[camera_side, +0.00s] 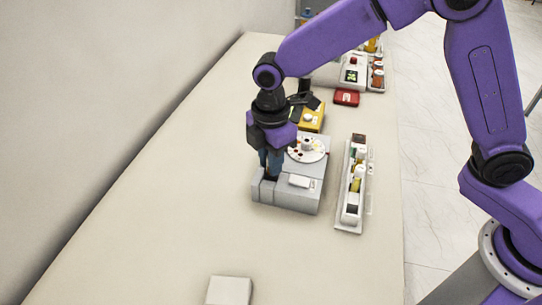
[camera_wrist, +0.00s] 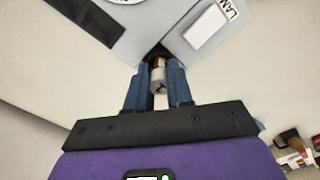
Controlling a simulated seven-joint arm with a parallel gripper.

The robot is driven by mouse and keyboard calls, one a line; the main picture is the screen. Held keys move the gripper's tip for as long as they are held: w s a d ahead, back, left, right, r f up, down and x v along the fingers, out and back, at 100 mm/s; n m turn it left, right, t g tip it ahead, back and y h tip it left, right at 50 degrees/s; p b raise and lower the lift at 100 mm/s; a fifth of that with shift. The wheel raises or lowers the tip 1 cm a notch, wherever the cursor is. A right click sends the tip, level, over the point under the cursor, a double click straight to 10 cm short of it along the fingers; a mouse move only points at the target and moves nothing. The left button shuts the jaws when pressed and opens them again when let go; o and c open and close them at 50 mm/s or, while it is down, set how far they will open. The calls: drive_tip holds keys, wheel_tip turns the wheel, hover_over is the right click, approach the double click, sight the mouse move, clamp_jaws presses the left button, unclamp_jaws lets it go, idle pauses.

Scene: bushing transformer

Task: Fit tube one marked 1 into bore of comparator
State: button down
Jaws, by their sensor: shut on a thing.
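The comparator (camera_side: 290,198) is a grey box with a white colour disc (camera_side: 307,149) on its top. My gripper (camera_side: 269,172) is over its near left part, pointing down. In the wrist view my gripper (camera_wrist: 158,88) is shut on a small pale tube (camera_wrist: 157,76) with a dark mark like a 1 on its end and a reddish-brown band behind it. The tube lies at a dark notch or opening in the grey comparator top (camera_wrist: 185,50). I cannot tell how far the tube is inside. In the side view the fingers hide the tube and the bore.
A white rack (camera_side: 349,218) with several bottles stands right of the comparator. A yellow box (camera_side: 312,117), a red box (camera_side: 346,97) and other equipment stand farther back. A white block (camera_side: 229,291) lies at the front. The table's left side is clear.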

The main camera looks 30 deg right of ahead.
drive_tip(key=c, duration=1)
unclamp_jaws()
wheel_tip(320, 180, up, 12)
drive_tip(key=shift+r, duration=0.15)
drive_tip(key=s+d+f+m, duration=0.3)
drive_tip(key=s+d, duration=0.9)
drive_tip(key=s+d+f+m, duration=0.3)
drive_tip(key=s+d+m, duration=0.1)
drive_tip(key=s+d, duration=0.8)
drive_tip(key=shift+s+d, duration=0.3)
